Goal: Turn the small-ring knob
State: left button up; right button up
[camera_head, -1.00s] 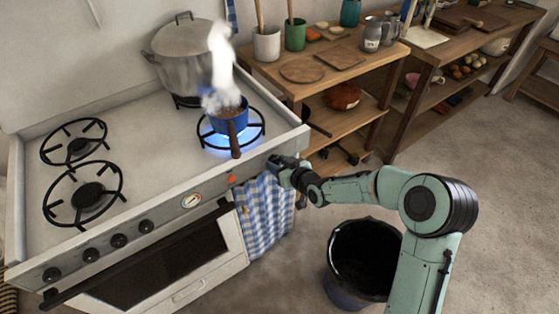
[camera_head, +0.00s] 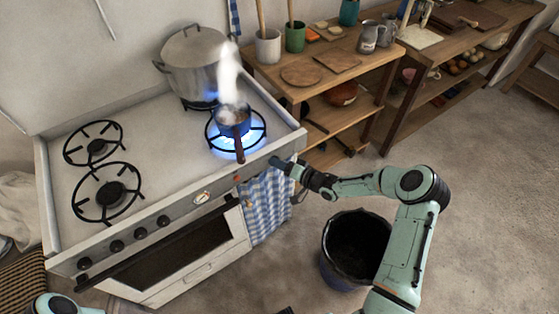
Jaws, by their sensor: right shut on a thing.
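The white stove's front panel (camera_head: 183,211) carries several dark knobs, such as one dark knob (camera_head: 140,233) left of the round dial. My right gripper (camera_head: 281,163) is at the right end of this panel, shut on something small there. The fingers hide what they hold; a knob at that spot cannot be made out. A small blue saucepan (camera_head: 232,122) with a brown handle sits on the front right ring over a blue flame, with white steam rising. My left gripper is out of view; only a bit of my left arm shows at bottom left.
A large lidded pot (camera_head: 194,62) stands on the back right ring. A blue checked towel (camera_head: 268,205) hangs just below my right gripper. A black bucket (camera_head: 350,250) stands on the floor beneath my right arm. A wooden shelf table (camera_head: 340,88) stands right of the stove.

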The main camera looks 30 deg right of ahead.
pick_arm(q)
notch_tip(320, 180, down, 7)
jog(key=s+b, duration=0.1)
jog(key=b, duration=0.6)
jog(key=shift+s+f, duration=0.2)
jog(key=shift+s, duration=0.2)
pick_arm(e)
jog(key=shift+f+m+t+y, duration=0.15)
jog(key=shift+m+t, duration=0.75)
jog(key=shift+m, duration=1.65)
jog(key=shift+f+m+t+y, duration=0.2)
jog(key=shift+m+t, duration=0.7)
jog(key=shift+m, duration=1.6)
jog(key=shift+m+t+y, duration=0.25)
jog(key=shift+m+t, duration=0.65)
jog(key=shift+m, duration=1.65)
pick_arm(q)
jog(key=shift+b, duration=0.35)
pick_arm(e)
jog(key=o, duration=1.1)
jog(key=shift+c, duration=0.2)
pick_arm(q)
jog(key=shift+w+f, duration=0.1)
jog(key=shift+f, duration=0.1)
pick_arm(e)
jog(key=v, duration=1.3)
jog(key=shift+s, duration=0.2)
